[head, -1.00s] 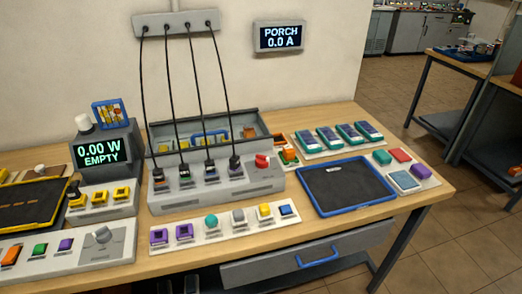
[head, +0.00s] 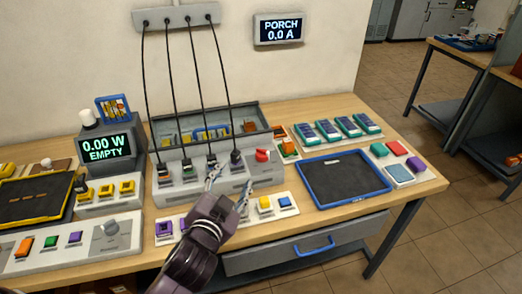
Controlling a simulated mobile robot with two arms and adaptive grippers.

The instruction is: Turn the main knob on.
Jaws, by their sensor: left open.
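A red knob (head: 262,156) sits on the right end of the grey box (head: 228,185) with several black cables plugged in. No label shows which one is the main knob. My left gripper (head: 231,183) is open and empty in front of the grey box, with its fingers pointing up toward it. The red knob is beyond and slightly right of the fingertips. The gripper covers part of the box front and some buttons. My right gripper is not in view.
A wall display (head: 278,29) reads PORCH 0.0 A; another display (head: 105,148) reads 0.00 W EMPTY. A blue-rimmed dark tray (head: 347,201) lies to the right. Hanging black cables (head: 179,95) stand behind the gripper. Colored buttons line the table's front.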

